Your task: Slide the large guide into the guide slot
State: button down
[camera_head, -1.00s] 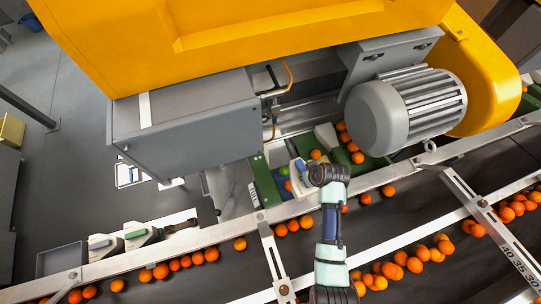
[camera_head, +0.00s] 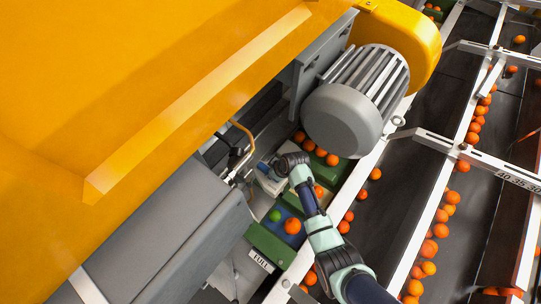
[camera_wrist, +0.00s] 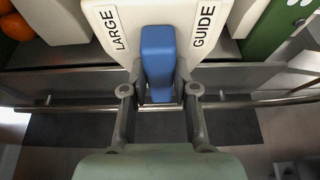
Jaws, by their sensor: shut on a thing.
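The large guide (camera_wrist: 122,38) is a white block marked LARGE GUIDE, with a blue handle (camera_wrist: 158,60) in its middle. My gripper (camera_wrist: 160,92) has its two fingers on either side of the blue handle and is shut on it. In the head view, the white guide (camera_head: 271,182) shows partly under my wrist, beside the green-edged fruit channel. My arm hides much of my gripper there. I cannot make out the guide slot, nor tell whether the guide sits in it.
A metal rail (camera_wrist: 70,78) runs across just in front of the guide. A grey motor (camera_head: 345,115) and yellow housing (camera_head: 200,90) stand close by. Several oranges lie on the dark conveyor (camera_head: 385,215).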

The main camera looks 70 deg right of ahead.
aim_at(282, 183)
jog(key=shift+s+a+r, duration=0.1)
jog(key=shift+s+r, duration=0.05)
jog(key=shift+s, duration=0.05)
jog(key=shift+s+p, duration=0.1)
jog(key=shift+p, duration=0.25)
notch_tip(282, 183, down, 6)
jog(key=b, duration=0.5)
jog(key=shift+f+b, duration=1.65)
jog(key=shift+f, duration=0.7)
dwell(1.1)
jog(key=c, duration=0.8)
grip_release()
jog(key=shift+r, duration=0.1)
jog(key=v, duration=1.2)
